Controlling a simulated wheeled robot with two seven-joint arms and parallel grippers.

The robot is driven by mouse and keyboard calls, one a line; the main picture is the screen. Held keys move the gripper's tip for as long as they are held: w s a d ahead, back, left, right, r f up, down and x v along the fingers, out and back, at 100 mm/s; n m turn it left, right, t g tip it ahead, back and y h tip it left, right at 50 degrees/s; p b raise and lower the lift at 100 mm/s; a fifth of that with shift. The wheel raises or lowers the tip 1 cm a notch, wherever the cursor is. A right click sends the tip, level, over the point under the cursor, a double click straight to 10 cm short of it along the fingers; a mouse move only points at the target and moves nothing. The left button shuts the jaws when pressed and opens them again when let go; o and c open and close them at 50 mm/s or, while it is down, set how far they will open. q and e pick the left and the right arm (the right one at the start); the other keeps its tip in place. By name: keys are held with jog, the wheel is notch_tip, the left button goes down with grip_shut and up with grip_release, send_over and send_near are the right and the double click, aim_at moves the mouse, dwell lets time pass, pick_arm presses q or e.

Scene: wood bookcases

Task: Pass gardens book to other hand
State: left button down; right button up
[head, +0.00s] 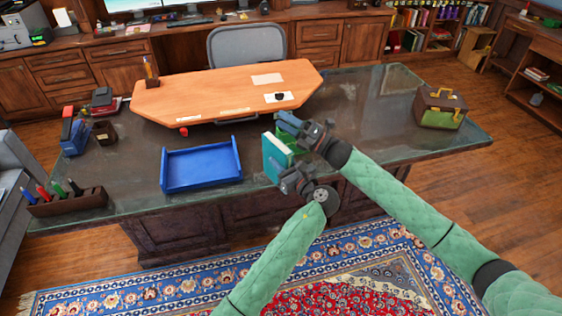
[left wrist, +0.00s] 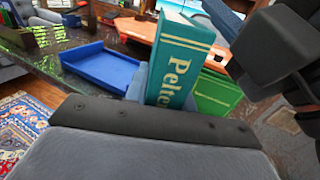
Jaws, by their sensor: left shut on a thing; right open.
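A teal book (head: 273,156) with pale page edges stands upright at the front edge of the desk. Its spine reads "Pelte..." in the left wrist view (left wrist: 181,65). My left gripper (head: 279,176) is shut on its lower part. A green book (left wrist: 217,93) is just behind it; its small lettering is unreadable. It also shows partly in the head view (head: 297,146). I cannot tell from the lettering which is the gardens book. My right gripper (head: 291,125) is open beside the top of the books, with its dark body (left wrist: 285,45) close by in the left wrist view.
An empty blue tray (head: 202,164) lies left of the books on the dark glass-topped desk (head: 375,110). A pen holder (head: 68,201), a blue stapler-like item (head: 74,134) and a small case (head: 441,108) are farther out. The desk right of my right arm is mostly clear.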

jog(key=w+d+f+m+t+h, duration=0.1)
jog(key=d+f+m+t+h, duration=0.3)
jog(key=f+m, duration=0.55)
jog(key=w+d+f+m+t+h, duration=0.1)
jog(key=d+f+m+t+h, duration=0.35)
jog(key=f, duration=0.75)
jog(key=s+d+f+m+g+h, duration=0.25)
jog(key=s+f+m+h, duration=0.2)
jog(key=f, duration=0.65)
jog(key=s+d+f+m+g+h, duration=0.25)
jog(key=s+f+m, duration=0.3)
jog(key=f, duration=0.55)
jog(key=s+d+f+m+g+h, duration=0.1)
jog(key=s+d+f+m+g, duration=0.2)
jog(key=s+f, duration=0.7)
jog(key=s+d+f+m+g+h, duration=0.2)
jog(key=s+f, duration=0.8)
jog(key=s, duration=0.9)
jog(key=s+d+f+m+g+h, duration=0.1)
jog(key=s+d+f+m+g, duration=0.2)
jog(key=s+f, duration=0.7)
jog(key=s+m+g, duration=0.2)
jog(key=s, duration=0.2)
jog(key=shift+s+d, duration=0.25)
jog(key=shift+d, duration=0.15)
jog(key=shift+h, duration=0.25)
